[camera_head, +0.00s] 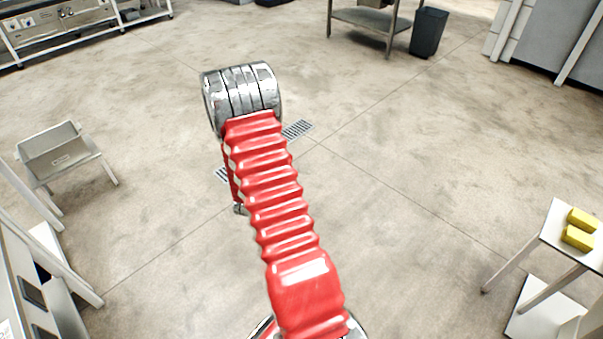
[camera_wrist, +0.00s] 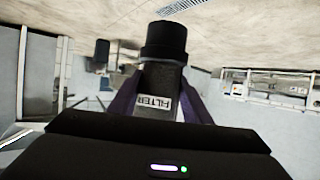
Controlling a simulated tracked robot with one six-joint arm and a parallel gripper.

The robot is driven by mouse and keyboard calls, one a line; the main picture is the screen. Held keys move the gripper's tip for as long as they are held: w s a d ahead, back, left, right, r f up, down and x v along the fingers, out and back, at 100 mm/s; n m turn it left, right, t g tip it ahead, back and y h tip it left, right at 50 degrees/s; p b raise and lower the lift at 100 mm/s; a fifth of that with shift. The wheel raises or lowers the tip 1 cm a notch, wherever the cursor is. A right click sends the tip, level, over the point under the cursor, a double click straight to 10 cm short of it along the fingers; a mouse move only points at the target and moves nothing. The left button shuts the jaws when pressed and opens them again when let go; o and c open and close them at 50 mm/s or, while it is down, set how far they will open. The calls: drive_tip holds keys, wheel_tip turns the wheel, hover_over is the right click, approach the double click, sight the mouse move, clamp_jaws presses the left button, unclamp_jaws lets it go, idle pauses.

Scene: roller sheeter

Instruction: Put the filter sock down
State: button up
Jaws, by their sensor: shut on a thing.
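The filter sock (camera_wrist: 158,88) shows in the wrist view as a grey body with a black round end and a white label reading FILTER, upside down in the picture. My gripper (camera_wrist: 160,100) is shut on it, with a dark finger on each side of the sock. The sock is held in the air, with floor and room furniture far behind it. In the head view my red arm rises through the middle and hides the gripper and the sock.
A small white table (camera_head: 556,232) with yellow blocks (camera_head: 579,229) stands at right. A grey basin on legs (camera_head: 62,156) stands at left. A metal table (camera_head: 372,20) and a dark bin (camera_head: 428,32) are at the back. Floor drains (camera_head: 297,130) lie mid-floor; much floor is clear.

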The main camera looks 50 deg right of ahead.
drive_tip(key=w+a+r+n+t+y, duration=0.3)
drive_tip(key=w+a, duration=0.3)
drive_tip(key=a, duration=0.4)
drive_tip(key=w+a+r+n+t+y, duration=0.25)
drive_tip(key=w+a, duration=0.25)
drive_tip(key=a, duration=0.5)
drive_tip(key=w+a+r+n+y, duration=0.1)
drive_tip(key=a+r+n+y, duration=0.1)
drive_tip(key=a, duration=0.8)
drive_tip(key=w+a+r+n+y, duration=0.1)
drive_tip(key=a+r+n+y, duration=0.2)
drive_tip(key=a, duration=0.8)
drive_tip(key=shift+r+n+t+y, duration=0.25)
drive_tip(key=shift+n+t+y, duration=0.2)
drive_tip(key=shift+n, duration=0.1)
